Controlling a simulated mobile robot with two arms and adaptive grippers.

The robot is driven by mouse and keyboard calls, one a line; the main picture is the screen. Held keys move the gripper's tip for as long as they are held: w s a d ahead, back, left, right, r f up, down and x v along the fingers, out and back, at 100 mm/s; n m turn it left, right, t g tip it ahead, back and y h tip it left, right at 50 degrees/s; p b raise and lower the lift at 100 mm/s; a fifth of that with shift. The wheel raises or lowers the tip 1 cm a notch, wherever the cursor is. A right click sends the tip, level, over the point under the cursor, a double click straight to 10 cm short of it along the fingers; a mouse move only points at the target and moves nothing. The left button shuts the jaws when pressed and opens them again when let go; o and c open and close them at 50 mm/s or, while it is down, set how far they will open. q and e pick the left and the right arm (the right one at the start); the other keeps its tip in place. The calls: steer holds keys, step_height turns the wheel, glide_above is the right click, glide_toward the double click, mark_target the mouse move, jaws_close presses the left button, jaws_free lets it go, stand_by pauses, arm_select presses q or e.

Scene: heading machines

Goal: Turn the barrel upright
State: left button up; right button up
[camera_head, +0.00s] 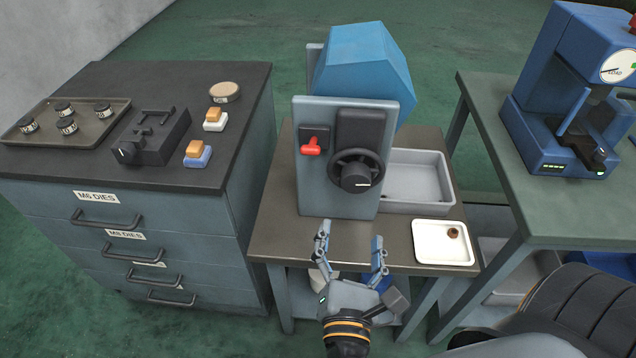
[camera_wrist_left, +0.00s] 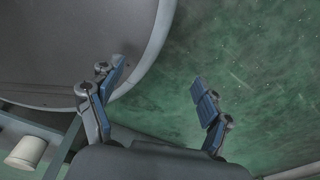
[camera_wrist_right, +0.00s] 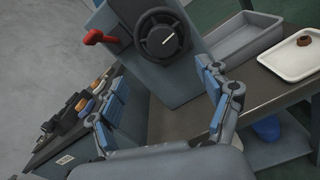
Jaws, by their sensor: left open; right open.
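The blue faceted barrel (camera_head: 362,65) sits behind the grey front panel (camera_head: 332,190) of the bench machine and appears tilted. Its mouth cannot be made out. The panel carries a black handwheel (camera_head: 356,170) with a white mark and a red lever (camera_head: 311,147). My right gripper (camera_head: 350,242) is open and empty, low in front of the panel at the bench's front edge, apart from the handwheel. The handwheel also shows ahead of it in the right wrist view (camera_wrist_right: 160,38). My left gripper (camera_wrist_left: 155,92) is open and empty, seen only in the left wrist view.
A grey bin (camera_head: 446,180) and a white tray (camera_head: 419,249) with a small brown part (camera_head: 453,232) stand on the bench's right. A drawer cabinet (camera_head: 190,225) is at left; a table (camera_head: 540,210) with a blue press (camera_head: 560,90) is at right. Green floor lies between.

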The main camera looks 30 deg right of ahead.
mark_target(356, 183)
steer(key=p+x, duration=0.3)
steer(key=x, duration=1)
steer(key=shift+s+d+r+p, duration=0.15)
steer(key=shift+r+p, duration=0.05)
steer(key=shift+p, duration=0.2)
steer(key=shift+w+d+f, duration=0.1)
steer(key=shift+w+d, duration=0.2)
steer(key=shift+w, duration=0.15)
arm_select(q)
steer(key=r, duration=0.4)
steer(key=shift+d, duration=0.4)
arm_select(e)
steer(key=c, duration=1.2)
arm_select(q)
steer(key=shift+r, duration=0.1)
arm_select(e)
steer(key=shift+o, duration=0.2)
